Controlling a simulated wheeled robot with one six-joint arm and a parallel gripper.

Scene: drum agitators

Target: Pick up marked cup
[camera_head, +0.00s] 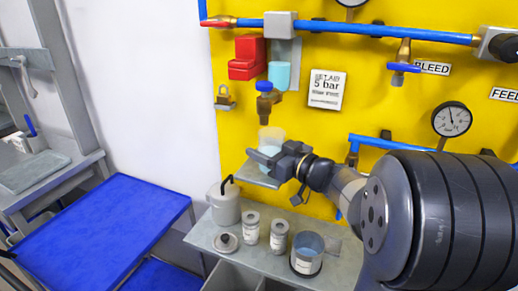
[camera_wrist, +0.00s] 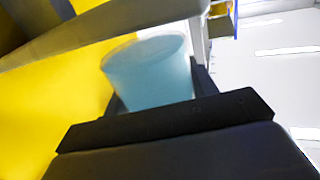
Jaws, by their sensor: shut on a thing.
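No mark on the cup can be made out.
A grey shelf (camera_head: 238,237) below holds a canister (camera_head: 224,207), two small tins (camera_head: 251,227), a lid (camera_head: 226,242) and a labelled jug (camera_head: 306,254). Blue pipes (camera_head: 350,28) and a gauge (camera_head: 452,119) stand out from the panel. A blue-topped table (camera_head: 100,230) at left is clear.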

